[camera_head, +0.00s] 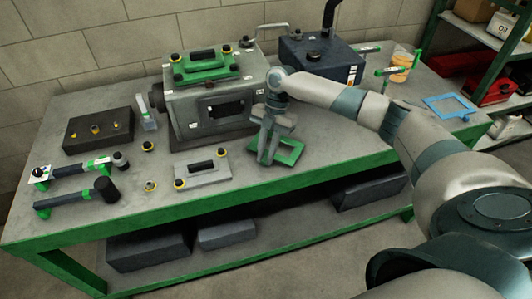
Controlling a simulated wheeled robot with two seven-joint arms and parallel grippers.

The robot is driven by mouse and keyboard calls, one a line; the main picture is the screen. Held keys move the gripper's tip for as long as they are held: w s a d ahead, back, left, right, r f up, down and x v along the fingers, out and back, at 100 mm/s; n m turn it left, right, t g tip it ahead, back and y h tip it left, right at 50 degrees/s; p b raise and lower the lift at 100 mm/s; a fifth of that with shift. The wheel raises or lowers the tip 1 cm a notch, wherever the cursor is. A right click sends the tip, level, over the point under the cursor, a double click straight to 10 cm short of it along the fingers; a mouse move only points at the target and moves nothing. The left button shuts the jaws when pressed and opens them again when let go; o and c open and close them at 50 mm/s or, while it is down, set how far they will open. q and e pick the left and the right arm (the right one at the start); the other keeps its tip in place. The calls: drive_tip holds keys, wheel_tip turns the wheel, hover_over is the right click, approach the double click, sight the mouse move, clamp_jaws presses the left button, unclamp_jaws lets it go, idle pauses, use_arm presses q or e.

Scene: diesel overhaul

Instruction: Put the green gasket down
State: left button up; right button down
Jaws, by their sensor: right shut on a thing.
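The green gasket (291,151) is a flat green frame low over or on the bench top, just right of the engine block's front corner. My right gripper (268,158) points down at its left side and is shut on it. The fingers hide part of the gasket. I cannot tell whether the gasket touches the bench. My left gripper is not in view.
The grey engine block (190,112) carries a green cover (206,66). A grey plate (203,170) with a black handle lies left of my gripper. Dark-headed tools (75,198) and a black block (98,130) are left. A dark blue box (318,58) stands behind; a blue frame (429,103) lies right.

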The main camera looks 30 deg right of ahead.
drive_tip(key=shift+f, duration=0.2)
drive_tip(key=c, duration=1.6)
unclamp_jaws()
drive_tip(key=shift+r, duration=0.15)
drive_tip(key=shift+r, duration=0.45)
drive_tip(key=shift+w+d+r, duration=0.15)
drive_tip(key=shift+d+r, duration=0.05)
drive_tip(key=shift+r, duration=0.15)
drive_tip(key=b+v, duration=0.4)
drive_tip(key=v, duration=0.7)
drive_tip(key=shift+a, duration=0.1)
